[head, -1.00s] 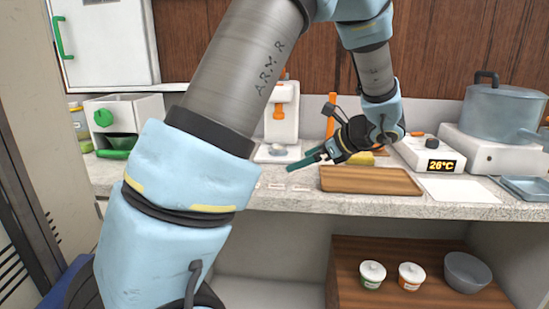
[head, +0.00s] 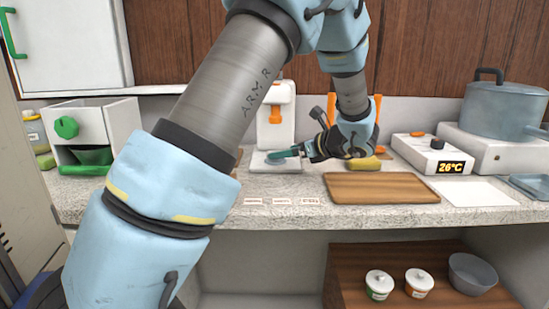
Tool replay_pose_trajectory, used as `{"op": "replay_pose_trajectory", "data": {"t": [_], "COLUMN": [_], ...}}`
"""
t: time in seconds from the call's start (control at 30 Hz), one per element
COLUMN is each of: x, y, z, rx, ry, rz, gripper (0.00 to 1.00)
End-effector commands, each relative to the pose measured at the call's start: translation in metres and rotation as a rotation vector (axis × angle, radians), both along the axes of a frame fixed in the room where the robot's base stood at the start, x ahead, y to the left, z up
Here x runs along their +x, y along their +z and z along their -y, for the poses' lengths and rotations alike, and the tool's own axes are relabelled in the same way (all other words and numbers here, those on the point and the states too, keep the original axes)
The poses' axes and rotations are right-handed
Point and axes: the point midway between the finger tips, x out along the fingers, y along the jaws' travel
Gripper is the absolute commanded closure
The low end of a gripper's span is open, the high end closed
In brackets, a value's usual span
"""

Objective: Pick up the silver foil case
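My gripper (head: 285,154) reaches left over the counter, its green fingers level at the base of a white dispenser with orange parts (head: 276,118). I see the fingers from the side, so I cannot tell whether they are open or shut. A small greyish shape (head: 281,163) lies on the pale base right below the fingertips. It may be the silver foil case, but it is too small and partly covered to be sure. I cannot tell whether the fingers touch it.
A wooden board (head: 378,188) lies right of the gripper, with a yellow block (head: 366,164) behind it. Small white labels (head: 282,201) line the counter's front edge. A 26°C unit (head: 432,152) and a pot (head: 500,108) stand right. A green-knobbed box (head: 90,133) stands left.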

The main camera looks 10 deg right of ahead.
Motion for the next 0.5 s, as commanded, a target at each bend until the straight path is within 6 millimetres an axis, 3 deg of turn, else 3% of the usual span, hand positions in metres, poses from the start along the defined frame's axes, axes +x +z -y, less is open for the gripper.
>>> {"op": "replay_pose_trajectory", "data": {"t": [0.3,0.5], "x": [0.03,0.04], "y": [-0.015,-0.021], "z": [-0.024,-0.03], "rx": [0.001,0.0], "ry": [0.004,0.001], "rz": [-0.001,0.0], "gripper": [0.0,0.0]}}
